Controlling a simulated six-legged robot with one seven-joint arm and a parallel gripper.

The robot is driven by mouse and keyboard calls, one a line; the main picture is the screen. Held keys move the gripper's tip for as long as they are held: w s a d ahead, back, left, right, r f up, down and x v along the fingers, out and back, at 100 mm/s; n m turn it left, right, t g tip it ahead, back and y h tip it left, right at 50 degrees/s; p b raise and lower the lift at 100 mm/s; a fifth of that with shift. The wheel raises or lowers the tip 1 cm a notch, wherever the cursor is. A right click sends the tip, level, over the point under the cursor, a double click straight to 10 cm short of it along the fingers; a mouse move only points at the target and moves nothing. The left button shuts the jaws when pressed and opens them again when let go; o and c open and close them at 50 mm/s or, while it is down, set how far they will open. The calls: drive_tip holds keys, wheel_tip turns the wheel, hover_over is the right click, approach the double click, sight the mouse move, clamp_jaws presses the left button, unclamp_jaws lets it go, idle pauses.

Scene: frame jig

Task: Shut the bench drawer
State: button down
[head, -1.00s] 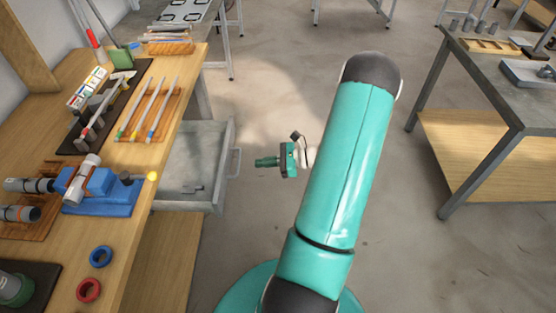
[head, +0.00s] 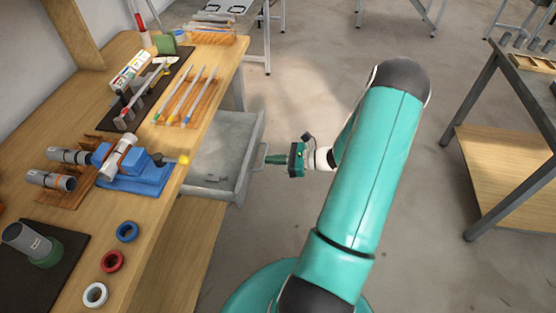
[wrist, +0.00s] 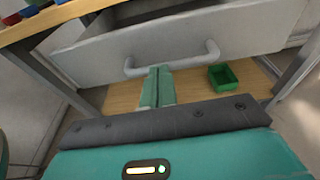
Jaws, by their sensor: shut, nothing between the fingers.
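The bench drawer (head: 222,150) is grey and stands open, pulled out from under the wooden bench top. In the wrist view its front panel (wrist: 190,45) fills the upper part, with a grey bow handle (wrist: 172,62) on it. A small dark item lies on the drawer floor in the head view. My gripper (head: 268,160) is at the drawer's front, level with the handle. In the wrist view its two green fingers (wrist: 158,72) are together and empty, with the tips at the middle of the handle. I cannot tell whether they touch it.
The wooden bench (head: 150,240) carries a blue vice (head: 140,172), several tape rings, pens and tools. A green bin (wrist: 222,78) sits on the shelf below the drawer. Another table (head: 520,130) stands at the right. The floor between is clear.

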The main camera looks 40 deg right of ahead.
sight(219, 158)
drive_tip(key=r+x, duration=0.1)
drive_tip(key=x, duration=0.5)
drive_tip(key=r+x, duration=0.1)
drive_tip(key=x, duration=0.5)
drive_tip(key=r+x, duration=0.1)
drive_tip(key=x, duration=0.5)
drive_tip(key=shift+w+a+r, duration=0.15)
drive_tip(key=shift+w+r, duration=0.2)
drive_tip(key=shift+r, duration=0.15)
drive_tip(key=shift+w+a, duration=0.25)
drive_tip(key=shift+w, duration=0.05)
drive_tip(key=shift+w+a+r, duration=0.1)
drive_tip(key=shift+w, duration=0.05)
